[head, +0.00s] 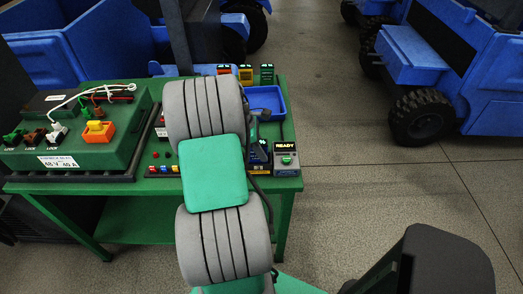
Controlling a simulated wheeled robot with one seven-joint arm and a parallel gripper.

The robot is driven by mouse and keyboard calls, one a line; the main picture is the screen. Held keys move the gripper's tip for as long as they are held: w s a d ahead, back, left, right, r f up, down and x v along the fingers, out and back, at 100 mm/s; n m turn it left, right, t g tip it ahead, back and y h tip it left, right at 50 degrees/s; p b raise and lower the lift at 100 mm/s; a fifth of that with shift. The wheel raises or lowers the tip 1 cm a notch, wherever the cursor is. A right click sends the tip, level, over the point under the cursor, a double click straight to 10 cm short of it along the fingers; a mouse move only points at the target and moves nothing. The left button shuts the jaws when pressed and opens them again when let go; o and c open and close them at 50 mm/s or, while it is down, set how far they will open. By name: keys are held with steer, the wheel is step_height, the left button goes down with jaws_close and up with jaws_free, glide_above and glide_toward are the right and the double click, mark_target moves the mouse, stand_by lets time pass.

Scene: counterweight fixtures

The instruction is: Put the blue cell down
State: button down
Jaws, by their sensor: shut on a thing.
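My gripper (257,130) is mostly hidden behind my own grey and green arm, at the left of the charging unit. Only a dark part of it shows past the arm's right side. It is shut on the blue cell (259,152), a small blue block partly covered by the arm. The cell is over the right part of the green bench (290,184), left of a grey unit with a lit READY display (287,147). I cannot tell whether the cell's underside touches anything.
A blue tray (281,105) lies behind the gripper. A green power box (75,130) with an orange-yellow switch fills the bench's left. Blue vehicles (440,65) stand beyond; floor at right is clear.

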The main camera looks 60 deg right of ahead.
steer(key=c, duration=1.1)
jaws_free()
steer(key=shift+f, duration=0.1)
steer(key=p+v, duration=0.2)
steer(key=v, duration=1.1)
steer(key=w+a+r+m+t+h, duration=0.1)
steer(key=w+a+r+t, duration=0.2)
steer(key=w+a, duration=0.6)
steer(key=a+m+t+y, duration=0.3)
steer(key=a+m+t, duration=0.1)
steer(key=a, duration=2.8)
steer(key=shift+s+a+f+t, duration=0.25)
steer(key=shift+s+f+t, duration=0.15)
steer(key=shift+s+f, duration=0.05)
